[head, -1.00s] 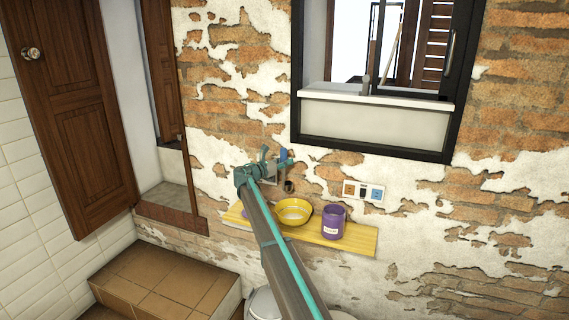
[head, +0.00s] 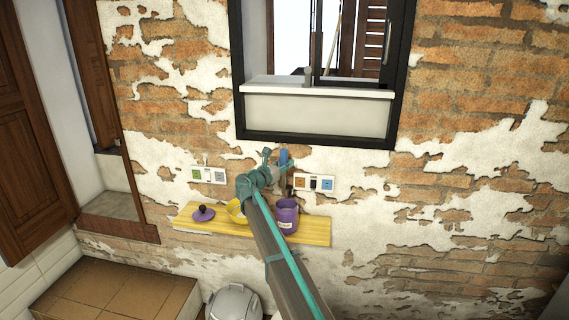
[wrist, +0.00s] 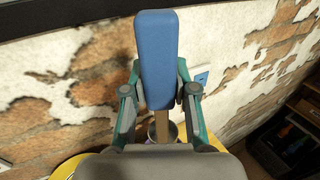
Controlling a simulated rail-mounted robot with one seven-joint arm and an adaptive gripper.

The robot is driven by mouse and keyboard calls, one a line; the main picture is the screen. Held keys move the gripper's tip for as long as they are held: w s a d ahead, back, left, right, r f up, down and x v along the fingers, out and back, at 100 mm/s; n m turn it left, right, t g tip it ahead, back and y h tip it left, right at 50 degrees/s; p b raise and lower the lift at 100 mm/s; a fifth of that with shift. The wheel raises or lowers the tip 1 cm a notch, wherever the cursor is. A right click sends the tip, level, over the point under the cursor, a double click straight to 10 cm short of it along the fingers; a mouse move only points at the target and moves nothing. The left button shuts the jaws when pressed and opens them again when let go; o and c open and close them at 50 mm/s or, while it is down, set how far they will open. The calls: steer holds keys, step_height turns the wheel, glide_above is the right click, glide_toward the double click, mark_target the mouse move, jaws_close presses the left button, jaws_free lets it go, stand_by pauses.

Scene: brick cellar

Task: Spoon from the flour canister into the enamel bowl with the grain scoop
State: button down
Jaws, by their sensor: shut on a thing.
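My gripper (head: 279,172) is shut on the blue handle of the grain scoop (head: 284,158). The yellow enamel bowl (head: 235,210) is left of the canister, partly hidden by my arm. What either vessel holds is not clear.
A purple lid with a dark knob (head: 203,214) lies at the left of the yellow shelf (head: 318,231). Wall sockets (head: 315,183) are close behind my gripper. The window frame (head: 320,137) is above. The shelf's right end is clear.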

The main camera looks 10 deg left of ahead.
mark_target(284, 195)
steer(key=shift+f+b, duration=3.3)
steer(key=shift+f, duration=3.75)
steer(key=shift+r, duration=0.15)
steer(key=shift+r+p, duration=3.5)
steer(key=shift+r, duration=3.1)
steer(key=shift+a, duration=0.1)
steer(key=shift+s+a+r, duration=0.1)
steer(key=shift+s+a, duration=0.05)
steer(key=shift+a, duration=0.25)
steer(key=w+a+p, duration=0.1)
steer(key=w+a, duration=0.1)
steer(key=a, duration=0.8)
steer(key=w+a+f+p, duration=0.1)
steer(key=w+a+p, duration=0.1)
steer(key=a, duration=0.9)
steer(key=shift+w+a+f, duration=0.3)
steer(key=shift+w, duration=0.3)
